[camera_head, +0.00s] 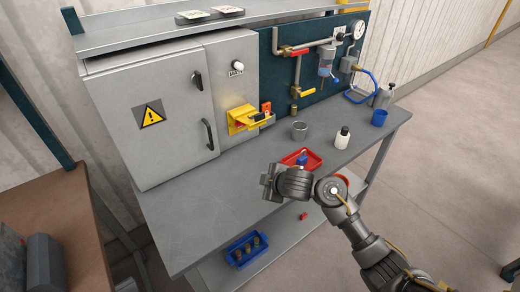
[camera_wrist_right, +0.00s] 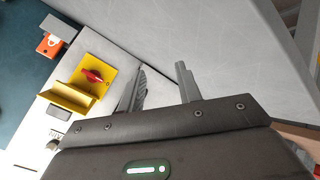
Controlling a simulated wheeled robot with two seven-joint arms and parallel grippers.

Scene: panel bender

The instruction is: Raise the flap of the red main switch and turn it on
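The main switch has a yellow plate (camera_wrist_right: 104,86) on the grey cabinet, with a red knob (camera_wrist_right: 92,75) on it. Its yellow flap (camera_wrist_right: 70,98) stands out from the plate, so the knob is uncovered in the right wrist view. In the head view the yellow switch (camera_head: 241,119) is small, and I cannot read the knob's position. My right gripper (camera_head: 268,183) is below and in front of the switch, above the bench. In the right wrist view its fingers (camera_wrist_right: 160,80) are apart and empty, beside the switch and not touching it. My left gripper is not in view.
The cabinet has a warning sign (camera_head: 151,114) and a black handle (camera_head: 208,134). An orange tag (camera_head: 266,107) sits beside the switch. A metal cup (camera_head: 299,131), a white bottle (camera_head: 342,138) and a red tray (camera_head: 301,160) stand on the bench. The bench's front left is clear.

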